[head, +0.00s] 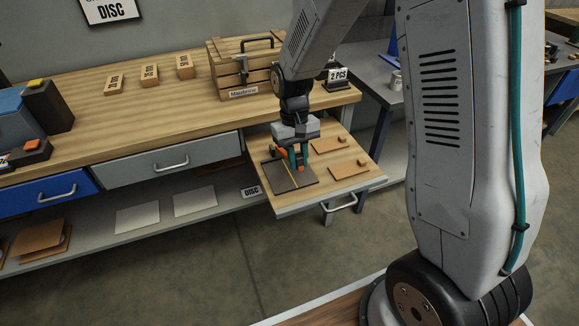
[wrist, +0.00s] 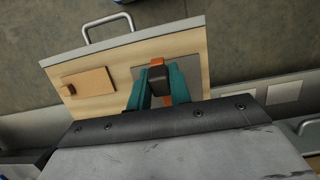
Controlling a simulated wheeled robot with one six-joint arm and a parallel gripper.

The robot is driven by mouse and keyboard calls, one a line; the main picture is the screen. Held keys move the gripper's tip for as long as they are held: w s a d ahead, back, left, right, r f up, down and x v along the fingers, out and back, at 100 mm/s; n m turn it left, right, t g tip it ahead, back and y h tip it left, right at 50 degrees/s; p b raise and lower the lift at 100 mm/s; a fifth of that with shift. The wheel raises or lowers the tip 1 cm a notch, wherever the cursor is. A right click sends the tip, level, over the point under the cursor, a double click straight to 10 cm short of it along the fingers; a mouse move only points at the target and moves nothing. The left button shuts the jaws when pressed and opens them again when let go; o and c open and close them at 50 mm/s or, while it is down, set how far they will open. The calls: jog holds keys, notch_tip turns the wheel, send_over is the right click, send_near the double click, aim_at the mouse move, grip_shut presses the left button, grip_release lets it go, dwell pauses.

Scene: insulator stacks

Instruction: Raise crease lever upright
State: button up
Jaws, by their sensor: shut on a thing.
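A dark grey plate with an orange lever (head: 283,154) lies on the pull-out wooden board (head: 300,205) at the front right of the workbench. My gripper (head: 298,160) is over the plate, with its teal fingers pointing down. In the wrist view my gripper (wrist: 157,85) is shut on the dark-tipped orange lever (wrist: 157,74), which sits between the two fingers. The grey plate (wrist: 198,50) shows behind them. The lever's base is partly hidden by the fingers, so I cannot tell its exact angle.
A wooden crate (head: 235,72) stands on the workbench behind. A "2 PCS" sign (head: 338,76) is at the bench's right end. The floor in front is clear.

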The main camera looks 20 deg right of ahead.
jog(key=shift+r, duration=0.1)
jog(key=shift+w+r, duration=0.75)
jog(key=shift+r, duration=0.3)
jog(key=shift+w+r, duration=0.9)
jog(key=shift+r, duration=0.05)
jog(key=shift+w+r, duration=0.85)
jog(key=shift+w, duration=0.2)
jog(key=shift+w, duration=0.1)
